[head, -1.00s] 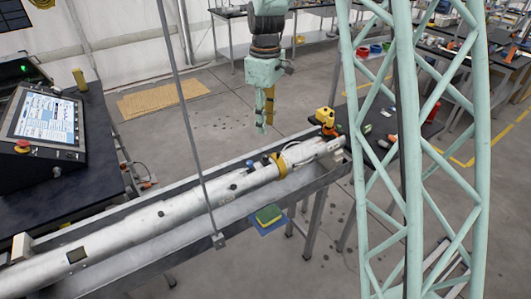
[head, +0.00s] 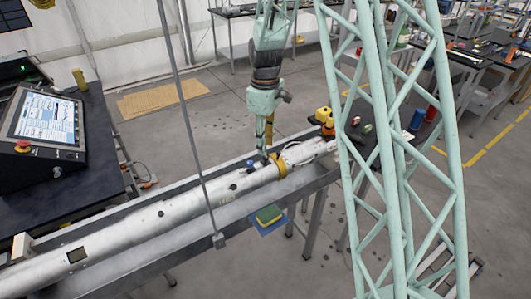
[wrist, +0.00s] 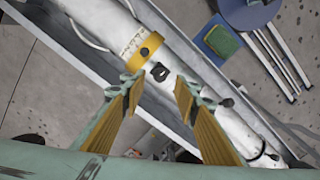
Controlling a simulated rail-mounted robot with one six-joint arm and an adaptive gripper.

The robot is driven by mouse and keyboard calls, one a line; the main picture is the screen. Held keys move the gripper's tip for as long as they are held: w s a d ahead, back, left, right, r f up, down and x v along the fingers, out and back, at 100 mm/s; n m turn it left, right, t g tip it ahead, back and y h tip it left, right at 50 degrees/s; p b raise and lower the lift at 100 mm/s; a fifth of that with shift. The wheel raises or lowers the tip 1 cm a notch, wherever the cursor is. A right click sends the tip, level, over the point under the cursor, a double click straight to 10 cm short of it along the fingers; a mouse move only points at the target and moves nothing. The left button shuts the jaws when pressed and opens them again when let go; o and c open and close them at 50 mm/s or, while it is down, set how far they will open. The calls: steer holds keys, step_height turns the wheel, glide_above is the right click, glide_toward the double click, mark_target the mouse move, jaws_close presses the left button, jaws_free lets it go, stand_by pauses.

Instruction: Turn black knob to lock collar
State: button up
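A long white tube (head: 130,229) lies in a metal trough, and a yellow collar (head: 281,166) rings it near its far end. The collar (wrist: 143,49) also shows in the wrist view. The black knob (wrist: 160,72) sits on the tube just beside the collar. My gripper (head: 265,157) is pointed down over the tube near the collar. In the wrist view my gripper (wrist: 158,80) is open, with a yellow-padded finger on either side of the knob and a gap to each. I cannot tell whether the tips reach down to the knob's height.
A second black knob (wrist: 227,102) is on the tube. A green and yellow sponge (head: 269,214) lies on a blue tray beside the trough (head: 325,178). A thin grey post (head: 187,115) stands in front. A control console (head: 45,125) is at left.

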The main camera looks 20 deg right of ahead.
mark_target(265, 158)
steer(key=shift+f, duration=2.2)
steer(key=shift+c, duration=0.5)
steer(key=c, duration=0.8)
